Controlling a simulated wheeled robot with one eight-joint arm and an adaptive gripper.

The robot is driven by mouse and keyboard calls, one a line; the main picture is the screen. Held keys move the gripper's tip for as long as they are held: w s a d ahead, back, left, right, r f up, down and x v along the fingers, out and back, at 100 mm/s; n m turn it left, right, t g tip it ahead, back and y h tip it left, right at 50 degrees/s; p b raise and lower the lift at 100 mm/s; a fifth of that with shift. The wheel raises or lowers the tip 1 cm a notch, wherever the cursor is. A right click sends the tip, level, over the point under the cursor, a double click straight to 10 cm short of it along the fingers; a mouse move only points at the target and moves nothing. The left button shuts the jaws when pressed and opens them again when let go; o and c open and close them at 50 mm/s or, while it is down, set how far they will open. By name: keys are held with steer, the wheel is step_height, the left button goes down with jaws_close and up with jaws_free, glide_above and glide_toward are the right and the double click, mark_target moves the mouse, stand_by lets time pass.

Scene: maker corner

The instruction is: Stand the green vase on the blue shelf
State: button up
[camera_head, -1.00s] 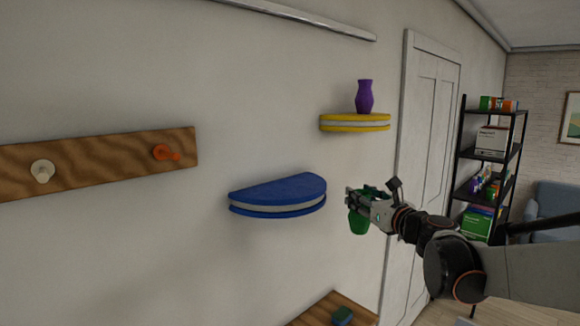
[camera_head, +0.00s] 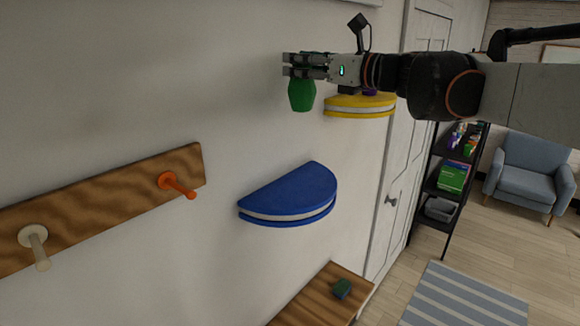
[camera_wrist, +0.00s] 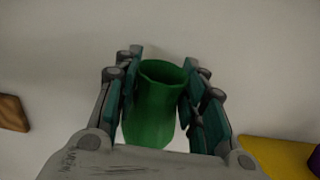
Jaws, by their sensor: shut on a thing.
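The green vase (camera_head: 302,95) hangs upright in my gripper (camera_head: 305,67), above the blue shelf and well apart from it. In the wrist view the vase (camera_wrist: 155,115) shows its open rim between the two fingers of my gripper (camera_wrist: 160,90), which are shut on it. The blue shelf (camera_head: 290,192) is a half-round double board on the wall, below the vase in the head view. Its top is empty. The upper part of the vase is hidden by the fingers in the head view.
A yellow shelf (camera_head: 360,108) is right of the vase, with a purple vase (camera_head: 370,92) mostly hidden behind my arm. A wooden peg board (camera_head: 110,205) with an orange peg (camera_head: 177,185) is at left. A wooden surface (camera_head: 318,297) with a dark green block (camera_head: 342,289) is below.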

step_height(320, 180, down, 20)
steer(key=p, duration=0.2)
steer(key=shift+d+r, duration=0.15)
steer(key=shift+r, duration=0.1)
steer(key=shift+s+f, duration=0.1)
steer(key=shift+s, duration=0.05)
steer(key=o, duration=1.2)
steer(key=shift+c, duration=0.2)
steer(key=b+v, duration=0.2)
steer(key=v, duration=1)
